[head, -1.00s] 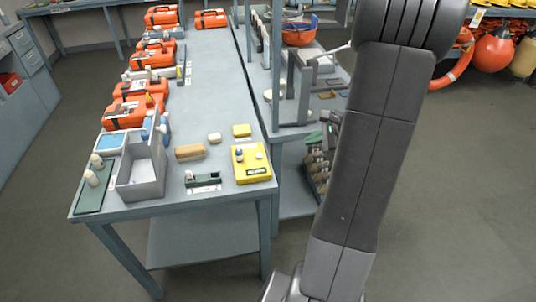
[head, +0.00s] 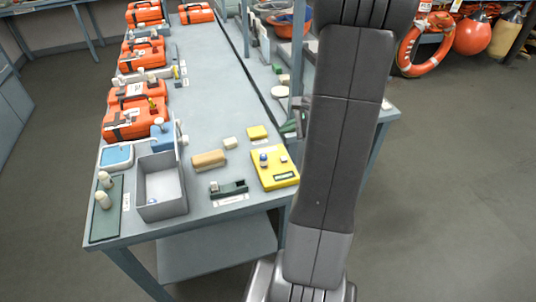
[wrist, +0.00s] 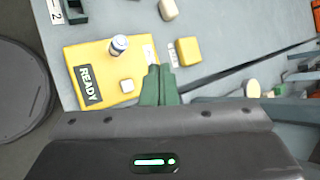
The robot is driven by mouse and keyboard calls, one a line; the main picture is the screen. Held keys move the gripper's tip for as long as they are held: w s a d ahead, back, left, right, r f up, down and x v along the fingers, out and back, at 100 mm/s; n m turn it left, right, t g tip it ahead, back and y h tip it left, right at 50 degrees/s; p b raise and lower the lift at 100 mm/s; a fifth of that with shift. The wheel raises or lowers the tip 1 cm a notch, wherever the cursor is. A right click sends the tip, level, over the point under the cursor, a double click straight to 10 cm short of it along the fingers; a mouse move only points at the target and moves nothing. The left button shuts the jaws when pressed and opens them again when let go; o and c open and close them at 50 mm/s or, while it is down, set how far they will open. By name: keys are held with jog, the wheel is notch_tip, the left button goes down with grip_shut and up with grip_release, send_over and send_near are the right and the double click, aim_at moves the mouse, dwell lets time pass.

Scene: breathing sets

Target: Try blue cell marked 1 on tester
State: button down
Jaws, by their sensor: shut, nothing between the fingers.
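The yellow tester (head: 273,178) lies near the front right corner of the bench. In the wrist view the tester (wrist: 105,92) has a dark display reading READY and a pale square button. A small blue and white cell (wrist: 119,43) stands upright on it; the cell also shows in the head view (head: 263,158). No number is readable on the cell. My gripper (wrist: 161,72) has its green fingers shut and empty, beside the tester's edge and apart from the cell. In the head view my arm hides much of what lies to the tester's right.
A dark green holder (head: 230,189), a tan block (head: 209,160), a yellow block (head: 257,132) and a grey bin (head: 163,208) stand near the tester. A green tray (head: 105,222) holds pale bottles. Orange cases (head: 135,119) line the bench's left side.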

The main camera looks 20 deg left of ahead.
aim_at(287, 159)
jog(key=shift+d, duration=0.25)
notch_tip(287, 159, down, 9)
jog(key=b, duration=0.7)
jog(key=shift+r, duration=0.1)
dwell(1.9)
jog(key=shift+f+b, duration=0.4)
